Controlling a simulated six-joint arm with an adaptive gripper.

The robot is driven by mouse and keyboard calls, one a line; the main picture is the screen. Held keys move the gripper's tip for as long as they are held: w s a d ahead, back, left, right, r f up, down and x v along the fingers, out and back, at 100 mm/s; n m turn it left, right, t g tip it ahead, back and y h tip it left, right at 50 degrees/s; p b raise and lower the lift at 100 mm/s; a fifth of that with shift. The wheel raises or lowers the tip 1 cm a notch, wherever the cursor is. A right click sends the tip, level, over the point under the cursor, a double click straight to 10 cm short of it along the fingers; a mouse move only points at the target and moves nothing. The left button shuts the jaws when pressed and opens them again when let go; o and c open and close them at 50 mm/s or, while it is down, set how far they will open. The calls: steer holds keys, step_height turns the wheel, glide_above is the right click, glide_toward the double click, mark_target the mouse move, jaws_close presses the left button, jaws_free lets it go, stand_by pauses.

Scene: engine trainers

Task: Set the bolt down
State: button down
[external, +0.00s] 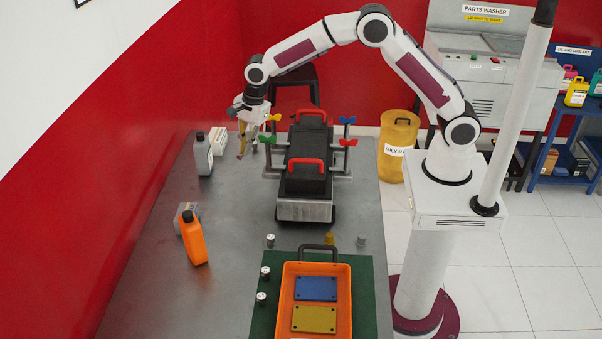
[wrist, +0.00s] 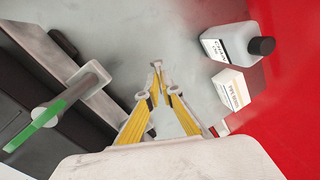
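My gripper (external: 243,150) hangs over the metal table, to the left of the black engine block (external: 306,175). In the wrist view its yellow fingers (wrist: 157,80) run close together toward the tips. A small grey piece shows at the tips; I cannot tell whether it is a bolt or part of the fingers. The engine carries winged bolts: yellow (external: 275,117), green (external: 267,139), blue (external: 347,120) and red (external: 348,142). The green wing (wrist: 46,113) also shows in the wrist view, left of the fingers.
A grey bottle (external: 203,154) and a white box (external: 217,140) stand left of my gripper. An orange bottle (external: 193,240) stands nearer the front. An orange tray (external: 287,290) lies on a green mat (external: 367,300), with several small capped pieces around it.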

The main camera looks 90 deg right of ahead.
glide_above(246, 180)
steer(key=shift+s+f, duration=0.2)
steer(key=shift+f, duration=1.35)
steer(key=shift+s+f, duration=0.2)
steer(key=shift+f, duration=1.35)
steer(key=shift+s+x, duration=0.2)
steer(key=shift+x, duration=0.75)
steer(key=shift+s+x, duration=0.2)
steer(key=shift+x, duration=0.7)
steer(key=shift+f, duration=0.2)
steer(key=c, duration=2.2)
jaws_free()
steer(key=shift+c, duration=0.2)
steer(key=v, duration=1.2)
